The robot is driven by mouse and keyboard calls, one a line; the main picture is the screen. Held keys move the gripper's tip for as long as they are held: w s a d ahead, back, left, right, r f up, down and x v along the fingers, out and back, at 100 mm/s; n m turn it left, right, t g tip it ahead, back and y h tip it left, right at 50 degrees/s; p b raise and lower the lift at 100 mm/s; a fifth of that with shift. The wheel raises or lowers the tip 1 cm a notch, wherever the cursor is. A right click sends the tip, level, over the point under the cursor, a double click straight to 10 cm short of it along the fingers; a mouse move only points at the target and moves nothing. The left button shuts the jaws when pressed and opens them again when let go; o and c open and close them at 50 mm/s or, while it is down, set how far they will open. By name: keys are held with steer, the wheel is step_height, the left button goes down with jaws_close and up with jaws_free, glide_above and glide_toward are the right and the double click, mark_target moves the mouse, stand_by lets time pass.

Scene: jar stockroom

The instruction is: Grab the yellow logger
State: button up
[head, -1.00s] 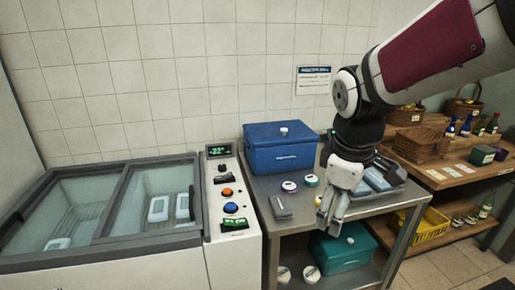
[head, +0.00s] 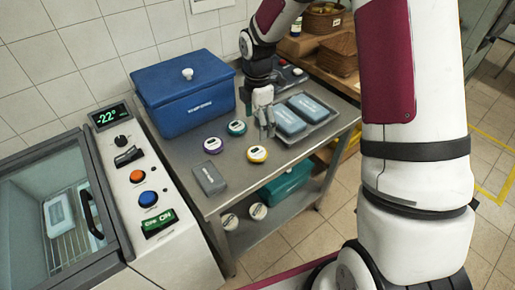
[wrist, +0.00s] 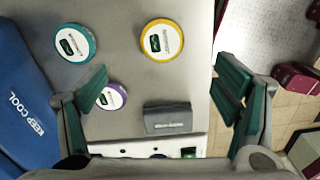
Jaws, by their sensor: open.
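The yellow logger (head: 257,154), a round white puck with a yellow rim and a small dark display, lies on the grey metal table. In the wrist view the yellow logger (wrist: 161,40) lies ahead of my gripper, between the lines of the two fingers. My gripper (head: 267,128) is open and empty above the table, just behind the yellow logger in the head view. Its spread fingers (wrist: 165,95) also show in the wrist view. A teal-rimmed logger (head: 236,128) and a purple-rimmed logger (head: 212,145) lie to the left of the yellow one.
A blue cool box (head: 183,88) stands at the back left of the table. A grey block (head: 209,179) lies near the front edge. A tray (head: 318,122) with pale blue packs is on the right. A freezer (head: 60,215) stands at left.

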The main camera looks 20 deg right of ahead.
glide_above(257, 152)
step_height(257, 152, down, 7)
steer(key=shift+w+d+r, duration=0.1)
steer(key=shift+r, duration=0.1)
steer(key=shift+f+p, duration=0.75)
steer(key=shift+f, duration=1.95)
steer(key=c, duration=1.3)
